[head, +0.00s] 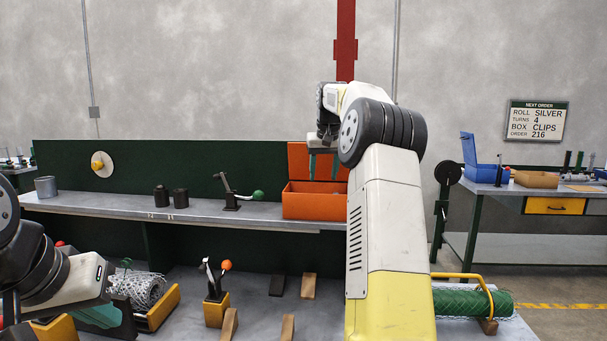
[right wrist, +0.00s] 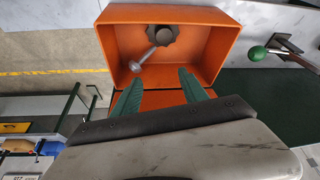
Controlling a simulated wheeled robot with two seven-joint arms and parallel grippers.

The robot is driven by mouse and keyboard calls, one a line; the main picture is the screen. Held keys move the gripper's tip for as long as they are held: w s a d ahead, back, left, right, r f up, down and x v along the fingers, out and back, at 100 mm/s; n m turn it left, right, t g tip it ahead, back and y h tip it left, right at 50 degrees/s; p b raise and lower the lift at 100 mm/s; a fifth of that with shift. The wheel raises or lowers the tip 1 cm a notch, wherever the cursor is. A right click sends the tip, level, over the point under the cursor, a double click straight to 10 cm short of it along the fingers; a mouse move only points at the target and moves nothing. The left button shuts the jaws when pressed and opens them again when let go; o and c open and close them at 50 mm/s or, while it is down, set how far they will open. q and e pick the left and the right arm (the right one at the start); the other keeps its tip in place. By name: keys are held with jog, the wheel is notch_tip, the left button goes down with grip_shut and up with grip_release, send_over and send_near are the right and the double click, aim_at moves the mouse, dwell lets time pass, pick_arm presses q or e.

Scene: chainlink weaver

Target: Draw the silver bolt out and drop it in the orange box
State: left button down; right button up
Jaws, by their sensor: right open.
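The orange box (head: 315,205) stands on the raised shelf with its lid up. In the right wrist view I look into the open orange box (right wrist: 228,45). A silver bolt (right wrist: 150,54) with a dark lobed knob shows inside its walls, tilted, apart from my fingers; I cannot tell whether it rests on the floor. My right gripper (head: 323,165), also in the right wrist view (right wrist: 160,92), is open and empty above the box. My left gripper (head: 98,316) is low at the left by a wire mesh roll (head: 140,289); its fingertips are not clear.
A black lever with a green knob (head: 258,195) stands left of the box, with two dark cylinders (head: 171,197) further left. A small orange-knobbed lever (head: 225,266) stands on the lower bench. A green mesh roll (head: 465,302) lies at the right.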

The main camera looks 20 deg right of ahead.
jog(key=v, duration=0.7)
jog(key=shift+r, duration=0.25)
jog(key=shift+s, duration=0.1)
jog(key=s+a+n+t+y, duration=0.1)
jog(key=s+a, duration=0.6)
jog(key=s, duration=0.2)
jog(key=s+a+n, duration=0.1)
jog(key=s+a, duration=0.5)
jog(key=s, duration=0.3)
jog(key=s+a+f+y, duration=0.1)
jog(key=s+a+f, duration=0.2)
jog(key=s+f, duration=0.4)
jog(key=s+a+f+y, duration=0.1)
jog(key=s+a+f, duration=0.3)
jog(key=s+f, duration=0.4)
jog(key=s, duration=0.3)
jog(key=shift+a+f+n+t, duration=0.15)
jog(key=shift+f+n+t, duration=0.1)
jog(key=shift+n+t, duration=0.15)
